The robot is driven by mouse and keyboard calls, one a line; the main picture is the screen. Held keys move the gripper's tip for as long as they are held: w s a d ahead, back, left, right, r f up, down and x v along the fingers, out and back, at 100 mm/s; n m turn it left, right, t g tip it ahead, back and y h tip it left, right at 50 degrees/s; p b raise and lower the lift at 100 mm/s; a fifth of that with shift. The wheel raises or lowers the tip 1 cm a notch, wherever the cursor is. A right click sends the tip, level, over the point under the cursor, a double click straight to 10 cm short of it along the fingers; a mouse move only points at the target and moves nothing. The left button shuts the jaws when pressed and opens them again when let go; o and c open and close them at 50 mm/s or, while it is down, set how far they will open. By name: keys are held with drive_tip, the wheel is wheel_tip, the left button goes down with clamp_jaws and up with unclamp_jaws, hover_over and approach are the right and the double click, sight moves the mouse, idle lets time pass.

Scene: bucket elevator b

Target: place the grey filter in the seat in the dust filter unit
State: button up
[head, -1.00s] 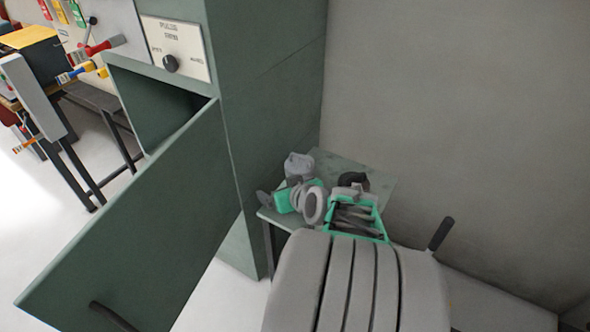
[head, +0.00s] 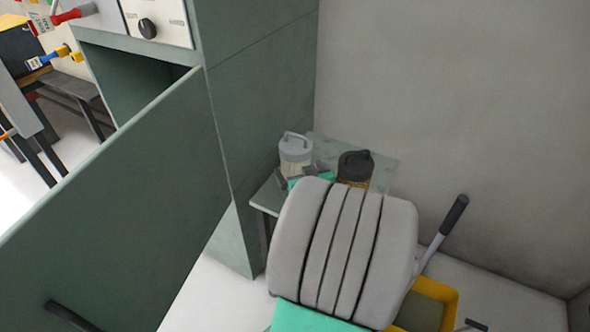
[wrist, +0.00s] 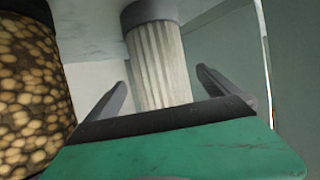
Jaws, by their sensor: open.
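The grey filter (head: 295,148) stands upright on a small green side table, with a grey looped-handle cap and a pale pleated body. In the wrist view the filter (wrist: 160,65) rises between my open fingers. My gripper (wrist: 162,80) has one finger on each side of it, with gaps showing; contact is not visible. In the head view my gripper (head: 308,176) is partly hidden by my own arm. A tall green cabinet (head: 265,100) with an opened panel stands at left; I cannot tell whether it is the dust filter unit. No seat shows.
A black-capped canister (head: 354,166) stands right of the filter; its brown pebbled body (wrist: 30,95) is close at left in the wrist view. The side table (head: 382,176) sits against the cabinet and grey wall. The open panel (head: 120,210) juts out at left. A yellow-rimmed bin (head: 447,290) is lower right.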

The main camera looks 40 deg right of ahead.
drive_tip(key=x, duration=0.4)
drive_tip(key=shift+f, duration=0.15)
drive_tip(key=shift+c, duration=0.4)
drive_tip(key=shift+a, duration=0.1)
drive_tip(key=c, duration=1.8)
drive_tip(key=shift+c, duration=0.9)
